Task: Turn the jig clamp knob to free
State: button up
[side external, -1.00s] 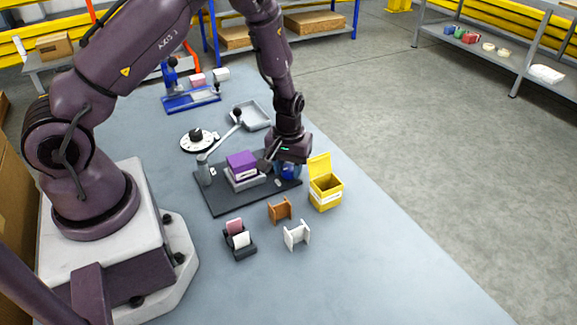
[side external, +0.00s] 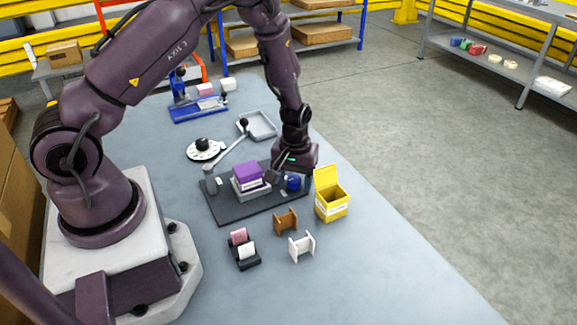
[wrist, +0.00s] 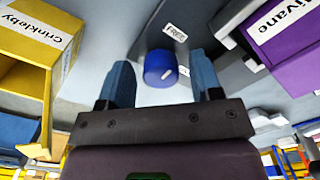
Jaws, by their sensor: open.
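The blue clamp knob (wrist: 158,66) stands on the dark jig plate (side external: 228,212). A short white mark on its top slants toward a small white label at its right, too small to read. The FREE label (wrist: 174,33) lies beyond the knob in the wrist view. My gripper (wrist: 160,62) is open, with one blue finger on each side of the knob and a visible gap on both sides. In the side view the knob (side external: 293,184) shows just below my gripper (side external: 293,176), whose fingers are hard to make out.
The purple Nivane box (side external: 247,174) sits in a grey holder beside the knob, under a clamp lever (side external: 228,158). An open yellow Crinkleby box (side external: 331,200) stands close on the other side. Brown (side external: 285,221) and white (side external: 301,246) stands are in front.

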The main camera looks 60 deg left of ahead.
aim_at(293, 178)
jog(key=shift+a+m, duration=0.1)
jog(key=shift+m, duration=0.2)
jog(key=m, duration=0.9)
jog(key=shift+m, duration=0.3)
jog(key=m, duration=0.8)
notch_tip(293, 178, up, 13)
jog(key=s+d+r+n+t, duration=0.1)
jog(key=s+d+r+n, duration=0.2)
jog(key=s+r, duration=0.3)
jog(key=s+d+r+n+t, duration=0.1)
jog(key=s+d+r+n, duration=0.2)
jog(key=s+r+n, duration=0.3)
jog(key=shift+s+r, duration=0.6)
jog(key=shift+r, duration=0.95)
